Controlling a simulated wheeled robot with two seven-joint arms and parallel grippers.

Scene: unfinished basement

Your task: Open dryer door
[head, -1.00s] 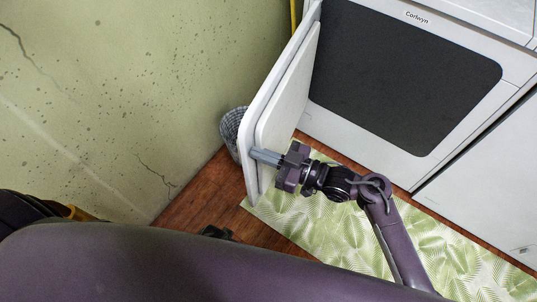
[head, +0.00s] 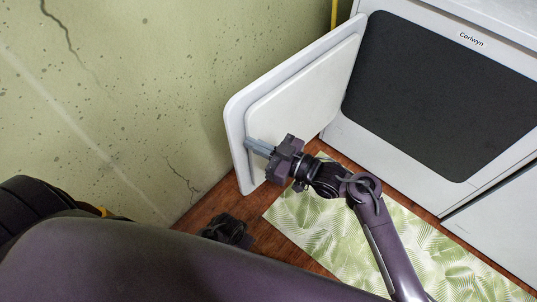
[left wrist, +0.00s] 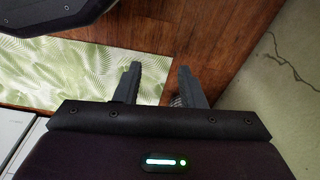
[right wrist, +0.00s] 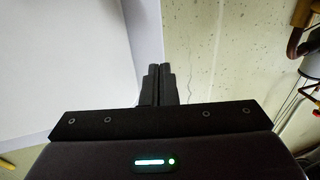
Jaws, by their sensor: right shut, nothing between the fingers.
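The dryer (head: 490,62), white with a "Corlwyn" label, stands at the upper right of the head view. Its dark front panel area (head: 430,95) faces me. The white dryer door (head: 305,95) is swung wide open to the left, close to the green wall. My right gripper (head: 258,148) is shut and empty, at the inner face of the door near its free edge. In the right wrist view the closed fingers (right wrist: 157,82) lie beside the white door (right wrist: 75,60); contact is unclear. My left gripper (left wrist: 155,82) is open and empty above the floor.
A green leaf-patterned rug (head: 345,230) lies on the wooden floor (head: 215,203) before the dryer. The cracked green wall (head: 130,100) bounds the left side. Another white appliance (head: 500,225) adjoins the dryer at right.

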